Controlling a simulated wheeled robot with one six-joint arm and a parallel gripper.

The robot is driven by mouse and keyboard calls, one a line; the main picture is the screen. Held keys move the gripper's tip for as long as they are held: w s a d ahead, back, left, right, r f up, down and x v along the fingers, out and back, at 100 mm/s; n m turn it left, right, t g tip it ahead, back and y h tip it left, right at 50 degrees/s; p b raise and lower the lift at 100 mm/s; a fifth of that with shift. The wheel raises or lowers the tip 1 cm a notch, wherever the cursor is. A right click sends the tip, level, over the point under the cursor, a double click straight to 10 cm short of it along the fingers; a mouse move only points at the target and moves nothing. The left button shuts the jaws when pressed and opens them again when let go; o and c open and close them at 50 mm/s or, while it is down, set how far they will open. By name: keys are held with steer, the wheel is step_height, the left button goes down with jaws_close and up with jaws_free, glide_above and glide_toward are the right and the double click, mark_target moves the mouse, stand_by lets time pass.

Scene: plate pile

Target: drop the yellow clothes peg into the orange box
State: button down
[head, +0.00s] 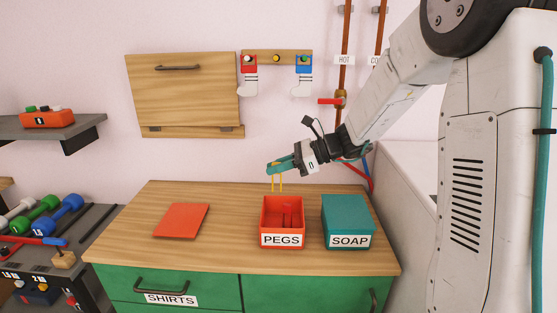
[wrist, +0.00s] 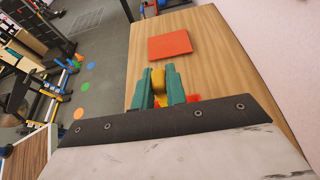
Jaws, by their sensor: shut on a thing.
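My gripper (head: 270,168) has teal fingers and is shut on the yellow clothes peg (head: 276,183), whose two prongs hang down below the fingers. In the wrist view the peg (wrist: 158,82) shows between the fingertips (wrist: 159,74). The open orange box (head: 283,241) labelled PEGS stands on the wooden counter, with something red inside it. In the head view the peg is above the box's back edge, clear of it. In the wrist view the box is mostly hidden behind the gripper.
A teal SOAP box (head: 348,222) stands right of the orange box. A flat orange-red lid (head: 181,220) lies to the left on the wooden counter (head: 225,240). Socks (head: 250,80) hang from a wall rack behind, and pipes (head: 343,60) run up the wall.

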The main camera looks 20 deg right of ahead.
steer(key=shift+f, duration=1.85)
steer(key=c, duration=1.3)
jaws_free()
steer(key=shift+c, duration=0.2)
steer(key=shift+d, duration=0.1)
steer(key=v, duration=0.7)
steer(key=shift+s+d+r, duration=0.2)
steer(key=shift+d+r, duration=0.05)
